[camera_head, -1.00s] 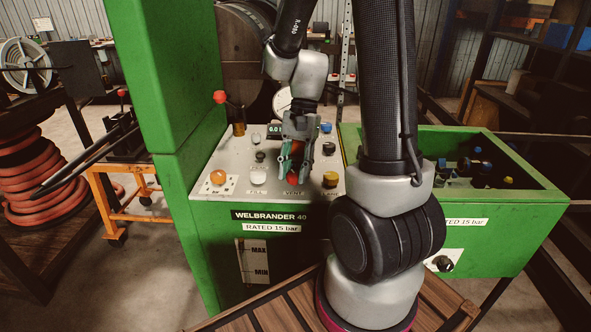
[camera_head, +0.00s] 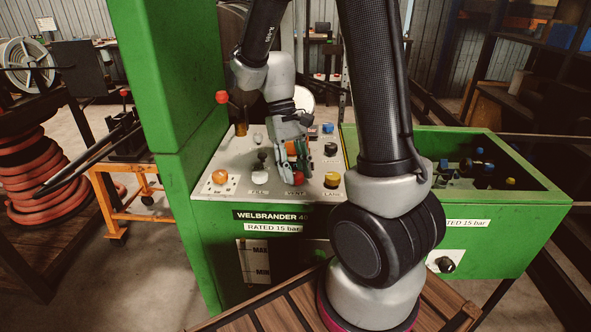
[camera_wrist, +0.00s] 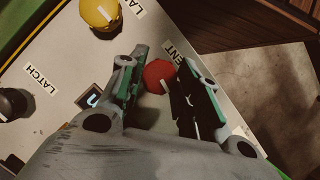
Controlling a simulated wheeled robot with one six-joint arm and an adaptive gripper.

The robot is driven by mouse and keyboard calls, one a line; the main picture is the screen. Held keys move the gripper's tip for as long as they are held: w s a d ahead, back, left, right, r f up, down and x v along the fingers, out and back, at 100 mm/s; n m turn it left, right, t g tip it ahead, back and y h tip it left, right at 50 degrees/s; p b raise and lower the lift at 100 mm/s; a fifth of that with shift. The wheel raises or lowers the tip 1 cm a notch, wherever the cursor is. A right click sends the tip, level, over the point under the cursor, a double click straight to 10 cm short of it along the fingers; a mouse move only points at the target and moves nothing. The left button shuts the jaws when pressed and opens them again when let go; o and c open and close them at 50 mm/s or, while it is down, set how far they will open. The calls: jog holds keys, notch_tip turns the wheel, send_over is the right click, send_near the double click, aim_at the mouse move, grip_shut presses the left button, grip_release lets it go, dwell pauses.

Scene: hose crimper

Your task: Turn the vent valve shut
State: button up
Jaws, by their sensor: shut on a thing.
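The vent valve is a red knob (camera_wrist: 158,75) with a white line on its top, beside a partly hidden VENT label on the grey panel. In the wrist view it sits between my two fingers. My gripper (camera_wrist: 163,82) is shut on this red knob, one green-padded finger on each side. In the head view my gripper (camera_head: 294,170) reaches down to the panel from the back. The red knob (camera_head: 299,178) shows only partly there, behind the fingers. The exact finger contact is hard to see.
A yellow knob (camera_head: 331,180) stands close to the right of the vent knob. A red-tipped lever (camera_head: 221,97) rises behind. A green bin (camera_head: 500,205) is at the right.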

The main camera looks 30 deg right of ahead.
jog(key=shift+n+h, duration=0.4)
jog(key=shift+n, duration=0.7)
jog(key=o, duration=1)
jog(key=shift+r, duration=0.1)
jog(key=v, duration=1.1)
jog(key=shift+a+r, duration=0.2)
jog(key=shift+r, duration=0.2)
jog(key=shift+w, duration=0.1)
